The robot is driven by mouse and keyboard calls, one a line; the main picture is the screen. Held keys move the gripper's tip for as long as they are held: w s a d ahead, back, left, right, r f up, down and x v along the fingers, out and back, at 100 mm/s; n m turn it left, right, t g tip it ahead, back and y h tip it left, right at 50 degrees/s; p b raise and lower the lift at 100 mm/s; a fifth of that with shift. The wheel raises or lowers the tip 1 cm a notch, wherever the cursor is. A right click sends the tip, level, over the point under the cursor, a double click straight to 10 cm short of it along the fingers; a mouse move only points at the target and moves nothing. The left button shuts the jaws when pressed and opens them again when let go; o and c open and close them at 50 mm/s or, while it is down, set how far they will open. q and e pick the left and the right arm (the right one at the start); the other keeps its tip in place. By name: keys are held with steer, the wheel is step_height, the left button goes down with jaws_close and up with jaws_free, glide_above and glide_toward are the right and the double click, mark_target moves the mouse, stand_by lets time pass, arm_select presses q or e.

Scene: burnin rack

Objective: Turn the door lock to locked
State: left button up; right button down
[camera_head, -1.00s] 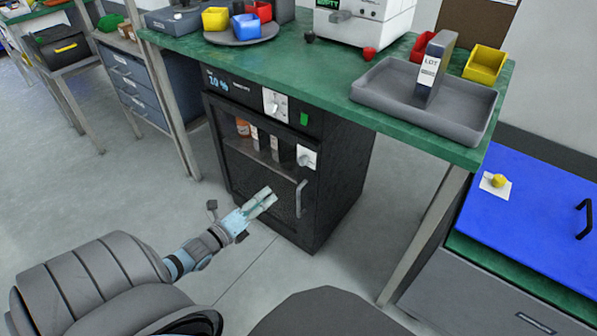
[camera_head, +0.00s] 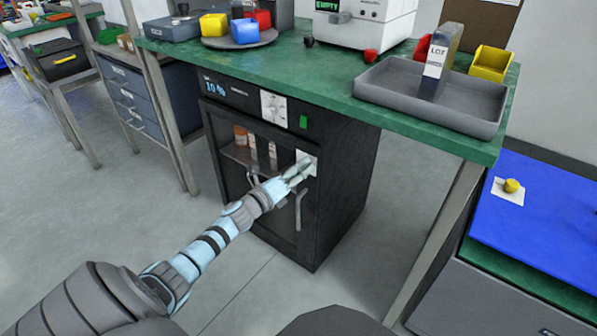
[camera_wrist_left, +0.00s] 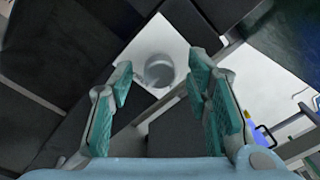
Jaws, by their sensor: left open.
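The door lock (camera_head: 307,160) is a white plate with a knob on the front of the black cabinet (camera_head: 345,190), at the door's right edge. In the head view my left gripper (camera_head: 299,172) is in front of the lock and hides most of its knob. In the left wrist view the round grey knob (camera_wrist_left: 158,71) on its pale plate (camera_wrist_left: 160,42) lies between and beyond the two open fingers (camera_wrist_left: 165,95). Whether a finger touches the knob cannot be told. My right gripper is not in view.
The door handle (camera_head: 299,208) is just below the lock. Above it are a dial plate (camera_head: 273,107) and a green switch (camera_head: 303,122). The green bench top (camera_head: 300,68) overhangs the cabinet. Bottles (camera_head: 252,145) stand behind the door glass. A bench leg (camera_head: 440,230) is to the right.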

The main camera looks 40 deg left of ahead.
arm_select(q)
jaws_close()
steer(key=shift+n, duration=0.4)
steer(key=n+p, duration=0.2)
steer(key=n, duration=0.7)
steer(key=n+y+p, duration=0.1)
steer(key=n+p, duration=0.1)
steer(key=n, duration=0.6)
steer(key=shift+n+t, duration=0.3)
steer(key=shift+n, duration=0.1)
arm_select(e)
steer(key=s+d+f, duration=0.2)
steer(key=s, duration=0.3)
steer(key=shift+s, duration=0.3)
